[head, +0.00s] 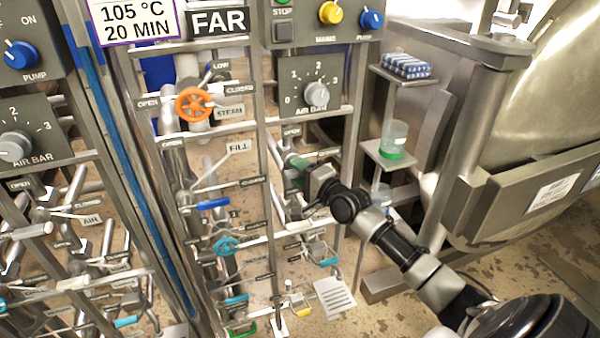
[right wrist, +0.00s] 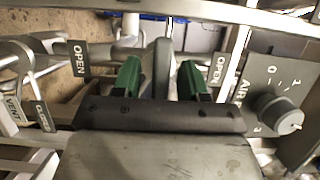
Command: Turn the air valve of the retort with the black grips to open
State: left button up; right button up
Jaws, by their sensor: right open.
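My right gripper (head: 296,163) is at the valve rack under the FAR sign (head: 219,21), below the grey AIR BAR dial (head: 316,94). In the right wrist view its two green fingertips (right wrist: 160,78) are apart. A dark grey, bar-like piece (right wrist: 163,62) shows between them, with no clear contact; I cannot tell whether it is the air valve's grip. OPEN plates show to the left (right wrist: 78,58) and right (right wrist: 218,69) of the fingers. The gripper hides this valve and its label in the head view. My left gripper is not in view.
An orange handwheel (head: 194,104), a blue lever (head: 212,204) and a teal handwheel (head: 227,245) crowd the rack left of my gripper. Another rack with an AIR label (head: 90,220) stands farther left. A shelf with a green-based jar (head: 394,138) and a steel vessel (head: 535,110) are right.

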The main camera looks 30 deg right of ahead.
grip_shut()
jog(key=shift+r+n+p, duration=0.15)
jog(key=shift+n+p, duration=0.25)
jog(key=shift+p, duration=0.35)
jog(key=n+g+h+p, duration=0.1)
jog(key=n+p, duration=0.2)
jog(key=p, duration=0.2)
jog(key=n+g+h+p, duration=0.1)
jog(key=n+p, duration=0.1)
jog(key=p, duration=0.2)
jog(key=n+g+h+p, duration=0.1)
jog(key=n+p, duration=0.2)
jog(key=p, duration=0.2)
jog(key=shift+n+g+p, duration=0.3)
jog(key=shift+g, duration=0.1)
jog(key=shift+n+g+h+p, duration=0.3)
jog(key=shift+n+h+p, duration=0.4)
jog(key=shift+n+p, duration=0.2)
jog(key=shift+f+n+h+p, duration=0.2)
jog(key=shift+n+h+p, duration=0.15)
jog(key=shift+n+h, duration=0.55)
jog(key=shift+n, duration=0.3)
grip_release()
